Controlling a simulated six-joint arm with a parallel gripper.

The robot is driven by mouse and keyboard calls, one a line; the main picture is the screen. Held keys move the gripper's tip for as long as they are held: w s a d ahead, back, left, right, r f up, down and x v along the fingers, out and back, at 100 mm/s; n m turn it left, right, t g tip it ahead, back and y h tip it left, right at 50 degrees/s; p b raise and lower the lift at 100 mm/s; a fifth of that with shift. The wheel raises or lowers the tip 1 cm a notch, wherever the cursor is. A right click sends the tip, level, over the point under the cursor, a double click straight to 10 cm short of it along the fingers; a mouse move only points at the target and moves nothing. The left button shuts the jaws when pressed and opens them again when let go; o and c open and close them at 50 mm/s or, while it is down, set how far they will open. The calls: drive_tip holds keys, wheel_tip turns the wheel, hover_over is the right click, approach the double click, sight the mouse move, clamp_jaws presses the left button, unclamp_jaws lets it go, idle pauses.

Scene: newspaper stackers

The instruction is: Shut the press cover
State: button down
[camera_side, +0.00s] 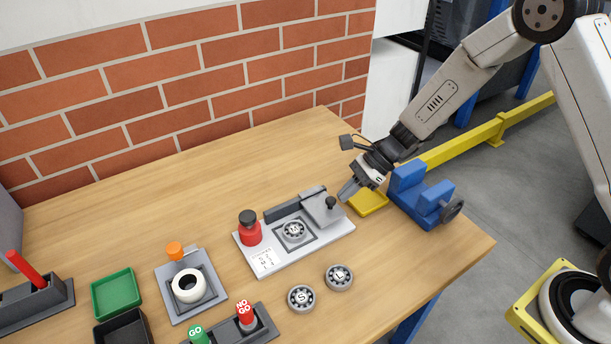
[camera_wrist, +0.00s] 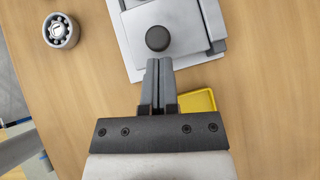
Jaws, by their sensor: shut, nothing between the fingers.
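The press (camera_side: 268,257) is a light grey plate on the wooden table, also in the wrist view (camera_wrist: 124,42). Its grey cover (camera_side: 315,206) is at the right end, clear of the bearing (camera_side: 294,230) lying in the square seat. The cover bears a black knob (camera_side: 331,203), seen from above in the wrist view (camera_wrist: 158,38). My gripper (camera_side: 346,193) is shut and empty, just right of the knob in the side view. In the wrist view my fingertips (camera_wrist: 159,63) are just below the knob; whether they touch it I cannot tell.
A yellow tray (camera_side: 368,202) and a blue vise (camera_side: 421,196) are right of the press. A red post with a black top (camera_side: 249,228) stands at its left end. Bearings S (camera_side: 301,297) and L (camera_side: 339,277) lie in front. The table behind is clear.

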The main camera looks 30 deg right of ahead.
sight(318, 218)
drive_tip(key=a, duration=0.9)
idle(0.4)
drive_tip(key=shift+d, duration=0.15)
drive_tip(key=shift+s+d, duration=0.1)
drive_tip(key=shift+d, duration=0.45)
drive_tip(key=d, duration=0.3)
drive_tip(key=shift+s+d, duration=0.25)
drive_tip(key=shift+s, duration=0.05)
drive_tip(key=v, duration=1)
drive_tip(key=shift+a, duration=0.1)
